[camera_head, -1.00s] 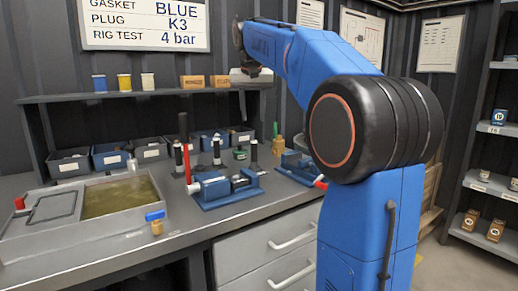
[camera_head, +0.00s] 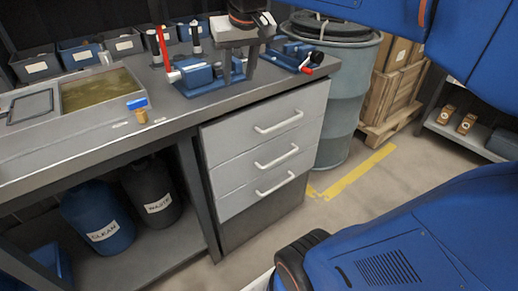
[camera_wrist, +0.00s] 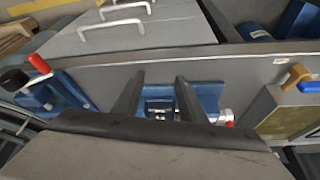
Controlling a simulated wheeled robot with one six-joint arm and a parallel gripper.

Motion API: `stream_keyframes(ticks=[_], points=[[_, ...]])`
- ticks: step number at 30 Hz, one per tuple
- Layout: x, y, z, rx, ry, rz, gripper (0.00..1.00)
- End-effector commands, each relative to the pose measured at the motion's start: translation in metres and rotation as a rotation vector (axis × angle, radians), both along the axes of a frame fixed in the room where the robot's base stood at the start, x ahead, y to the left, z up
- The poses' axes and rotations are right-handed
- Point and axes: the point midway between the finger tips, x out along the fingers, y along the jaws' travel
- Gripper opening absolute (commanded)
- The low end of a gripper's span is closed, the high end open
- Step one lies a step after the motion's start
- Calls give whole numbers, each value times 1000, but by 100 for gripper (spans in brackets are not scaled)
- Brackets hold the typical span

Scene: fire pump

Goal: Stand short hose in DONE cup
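My gripper (camera_head: 237,66) hangs over the bench, pointing down above a blue vise-like fixture (camera_head: 195,76). Its two fingers are apart, and I see nothing held between them. In the wrist view the gripper (camera_wrist: 158,88) has the fixture (camera_wrist: 208,93) and its metal jaws below and between the fingers. Black upright pieces with pale bands (camera_head: 196,40) stand behind the fixture; I cannot tell whether one is the short hose. No cup marked DONE can be made out.
A red upright lever (camera_head: 164,48) stands left of the gripper. A second blue fixture with a red knob (camera_head: 308,70) is at right. A basin (camera_head: 100,90), a brass valve with blue handle (camera_head: 138,105) and bins (camera_head: 125,45) are left. Drawers (camera_head: 265,150) are below.

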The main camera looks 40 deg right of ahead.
Motion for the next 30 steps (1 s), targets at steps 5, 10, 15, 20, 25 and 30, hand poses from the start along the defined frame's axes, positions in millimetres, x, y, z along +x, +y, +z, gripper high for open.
stream_keyframes(ticks=[5, 10, 15, 20, 25, 30], points=[[-60, 21, -63, 0, -4, 87, 38], [-110, 36, -126, 0, -10, 165, 38], [-143, 44, -171, -2, -14, 213, 38], [-154, 46, -187, -2, -15, 230, 38], [-154, 46, -188, -2, -15, 231, 38], [-154, 46, -187, -2, -15, 231, 38]])
